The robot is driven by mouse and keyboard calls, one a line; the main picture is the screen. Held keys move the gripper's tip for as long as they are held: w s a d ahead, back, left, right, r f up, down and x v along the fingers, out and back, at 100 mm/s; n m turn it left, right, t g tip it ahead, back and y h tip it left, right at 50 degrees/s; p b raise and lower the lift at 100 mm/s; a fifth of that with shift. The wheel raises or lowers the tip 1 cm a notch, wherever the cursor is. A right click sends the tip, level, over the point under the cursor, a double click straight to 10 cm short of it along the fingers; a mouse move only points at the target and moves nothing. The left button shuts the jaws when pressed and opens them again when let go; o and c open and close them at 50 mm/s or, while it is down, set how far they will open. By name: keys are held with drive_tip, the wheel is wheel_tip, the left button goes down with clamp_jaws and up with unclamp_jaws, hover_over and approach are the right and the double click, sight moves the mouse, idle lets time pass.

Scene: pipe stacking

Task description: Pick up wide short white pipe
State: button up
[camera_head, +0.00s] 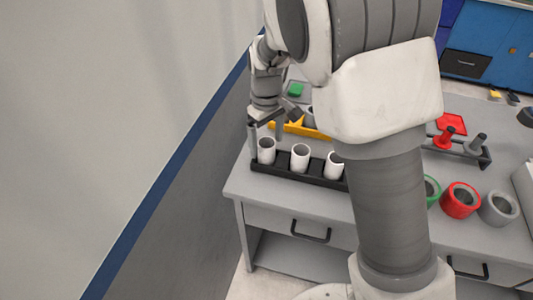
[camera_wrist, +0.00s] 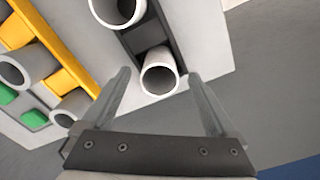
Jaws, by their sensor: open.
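Several white pipes stand upright in a black holder (camera_head: 295,172) near the table's front left. My gripper (camera_head: 266,133) is open and empty above the left pipe. In the wrist view, the end pipe (camera_wrist: 159,80) shows between the fingertips of my gripper (camera_wrist: 160,76), and another white pipe (camera_wrist: 117,12) is farther up. Contact is not visible.
A yellow holder (camera_head: 290,128) with grey pipes is behind the black one. A wall panel (camera_head: 190,180) runs close along the table's left. A red ring-shaped pipe (camera_head: 460,200) and a grey one (camera_head: 498,208) stand on the right. My arm hides the table's middle.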

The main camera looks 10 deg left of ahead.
wheel_tip(320, 180, down, 3)
drive_tip(key=shift+r, duration=0.15)
drive_tip(key=shift+c, duration=0.3)
drive_tip(key=c, duration=1.4)
drive_tip(key=shift+r, duration=0.15)
